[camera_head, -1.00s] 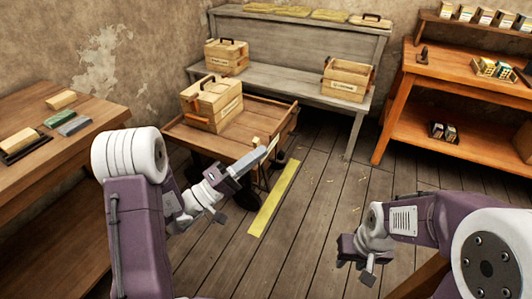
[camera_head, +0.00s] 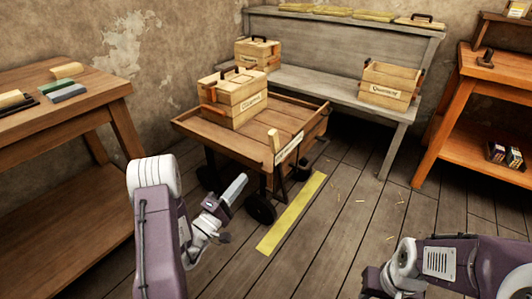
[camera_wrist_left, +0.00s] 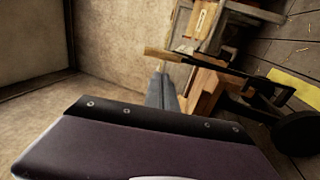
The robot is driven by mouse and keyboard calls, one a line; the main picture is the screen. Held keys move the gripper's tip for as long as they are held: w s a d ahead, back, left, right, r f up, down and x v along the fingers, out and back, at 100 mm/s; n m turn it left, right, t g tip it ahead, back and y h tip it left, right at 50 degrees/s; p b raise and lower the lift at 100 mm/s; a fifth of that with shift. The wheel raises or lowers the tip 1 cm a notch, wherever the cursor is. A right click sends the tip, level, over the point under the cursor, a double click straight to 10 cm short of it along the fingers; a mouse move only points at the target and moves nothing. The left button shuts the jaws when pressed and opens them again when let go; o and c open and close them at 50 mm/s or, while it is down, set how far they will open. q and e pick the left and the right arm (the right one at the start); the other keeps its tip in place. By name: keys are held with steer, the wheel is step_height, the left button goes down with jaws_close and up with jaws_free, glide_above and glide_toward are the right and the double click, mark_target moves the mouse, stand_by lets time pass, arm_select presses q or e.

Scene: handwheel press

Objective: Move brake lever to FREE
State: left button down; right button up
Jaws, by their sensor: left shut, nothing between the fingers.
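The brake lever (camera_head: 274,145) stands at the near side of a wooden cart (camera_head: 192,127), its pale wooden handle rising above the cart's edge. A pale label plate (camera_head: 289,149) sits beside it; its lettering is too small to read. In the left wrist view the lever (camera_wrist_left: 166,54) shows as a wooden grip on a dark bar. My left gripper (camera_head: 241,180) is shut and empty, below and left of the lever handle, apart from it. Its fingers (camera_wrist_left: 160,88) also show in the wrist view. My right gripper (camera_head: 372,284) is partly cut off at the bottom edge.
A wooden crate (camera_head: 233,104) stands on the cart. The cart's black wheel (camera_head: 260,208) is near my left gripper. A yellow floor strip (camera_head: 291,214) lies right of it. A workbench (camera_head: 110,92) is left, a grey bench (camera_head: 310,80) behind. Floor is open to the right.

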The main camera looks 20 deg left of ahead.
mark_target(271, 144)
arm_select(q)
steer(key=b+x, duration=0.3)
steer(key=x, duration=1)
steer(key=shift+d+f, duration=0.1)
steer(key=shift+w+d, duration=0.15)
steer(key=shift+w, duration=0.35)
steer(key=shift+r, duration=0.25)
